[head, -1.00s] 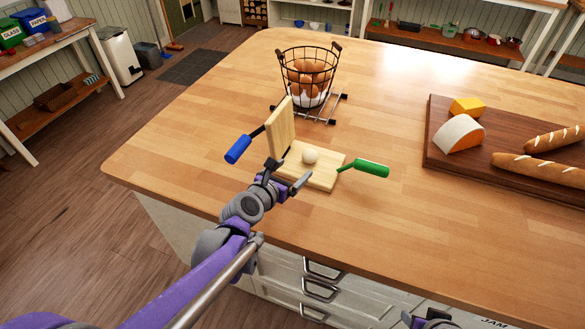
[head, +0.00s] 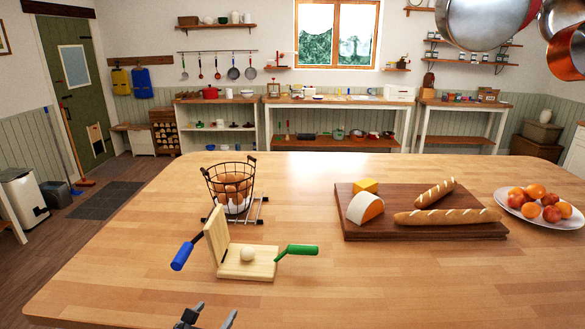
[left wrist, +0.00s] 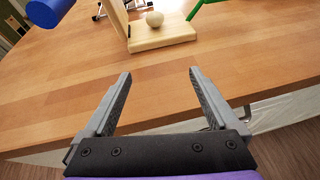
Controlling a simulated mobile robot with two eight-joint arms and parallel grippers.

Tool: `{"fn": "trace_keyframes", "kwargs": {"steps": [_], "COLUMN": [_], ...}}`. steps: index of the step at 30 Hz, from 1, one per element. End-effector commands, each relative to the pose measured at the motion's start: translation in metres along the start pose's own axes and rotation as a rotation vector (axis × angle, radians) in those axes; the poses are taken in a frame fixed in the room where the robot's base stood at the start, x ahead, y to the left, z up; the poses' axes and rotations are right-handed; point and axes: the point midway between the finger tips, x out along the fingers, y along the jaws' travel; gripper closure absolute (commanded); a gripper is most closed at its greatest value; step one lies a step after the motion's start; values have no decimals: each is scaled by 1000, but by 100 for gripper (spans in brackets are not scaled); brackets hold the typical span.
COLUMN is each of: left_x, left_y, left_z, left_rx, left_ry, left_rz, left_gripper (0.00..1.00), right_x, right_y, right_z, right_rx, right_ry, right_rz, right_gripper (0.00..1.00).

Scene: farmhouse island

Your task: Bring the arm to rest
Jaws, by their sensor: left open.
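My left gripper (head: 205,317) shows at the bottom edge of the head view, near the front edge of the wooden island top (head: 330,290). In the left wrist view its two fingers (left wrist: 160,90) are spread apart with nothing between them. Ahead of it stands a wooden hinged press (head: 246,268) with its lid upright, a blue handle (head: 182,256) and a green handle (head: 302,250). A pale round ball (head: 247,254) sits on its base, also seen in the left wrist view (left wrist: 154,19). The gripper is apart from the press. My right gripper is out of view.
A wire basket of eggs (head: 230,188) stands on a metal rack behind the press. A dark board (head: 350,228) with cheese and bread lies to the right, and a fruit plate (head: 570,222) beyond it. Pans (head: 480,20) hang at top right. The front right of the top is clear.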

Motion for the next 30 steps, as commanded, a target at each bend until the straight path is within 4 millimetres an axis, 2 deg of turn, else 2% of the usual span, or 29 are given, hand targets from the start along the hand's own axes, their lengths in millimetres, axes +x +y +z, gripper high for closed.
{"fn": "trace_keyframes", "kwargs": {"steps": [1, 8, 12, 18, 21, 25, 30], "left_x": [-10, -51, -86, -143, -166, -186, -194], "left_y": [-12, -48, -65, -72, -69, -64, -61], "left_z": [-4, -32, -62, -109, -128, -143, -150], "left_rx": [148, 874, 1411, 2162, 2441, 2667, 2768], "left_ry": [28, 140, 195, 218, 202, 173, 153], "left_rz": [-28, -184, -346, -667, -830, -991, -1072], "left_gripper": [7, 7, 7, 7, 7, 7, 7], "right_x": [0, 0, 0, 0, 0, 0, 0], "right_y": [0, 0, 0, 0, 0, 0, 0], "right_z": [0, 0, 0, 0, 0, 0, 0], "right_rx": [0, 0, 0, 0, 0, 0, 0], "right_ry": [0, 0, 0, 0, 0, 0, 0], "right_rz": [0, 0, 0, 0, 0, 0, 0], "right_gripper": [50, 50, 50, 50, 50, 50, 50]}}
